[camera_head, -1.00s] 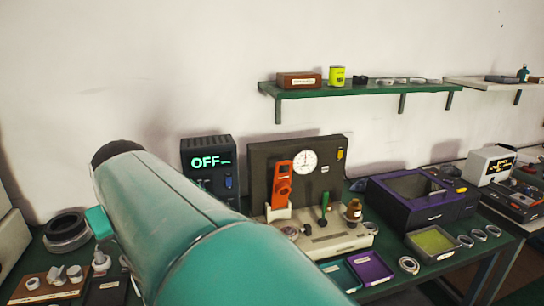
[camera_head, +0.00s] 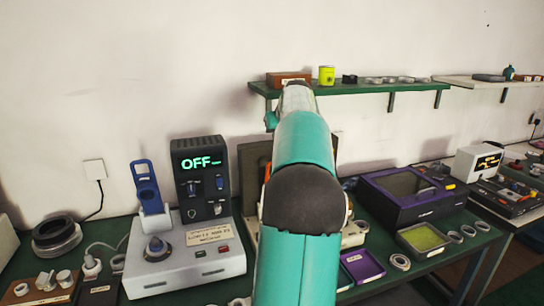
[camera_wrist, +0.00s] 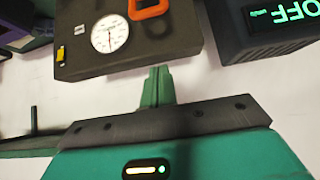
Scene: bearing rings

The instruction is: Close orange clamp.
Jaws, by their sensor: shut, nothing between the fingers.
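The orange clamp shows only in part. In the wrist view, which is upside down, its orange loop (camera_wrist: 148,9) is at the top edge on the dark panel with the round gauge (camera_wrist: 110,33). In the head view my arm hides almost all of it, leaving an orange sliver (camera_head: 267,172). My gripper (camera_wrist: 158,72) is shut and empty, its fingertips near the panel's edge in the wrist view and apart from the clamp. Whether the clamp is open or closed cannot be told here.
A grey station with a blue clamp (camera_head: 147,187) and a black OFF display (camera_head: 200,170) stands left of my arm. A purple-black box (camera_head: 410,190) and a purple tray (camera_head: 362,266) are to the right. A green shelf (camera_head: 365,88) hangs above.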

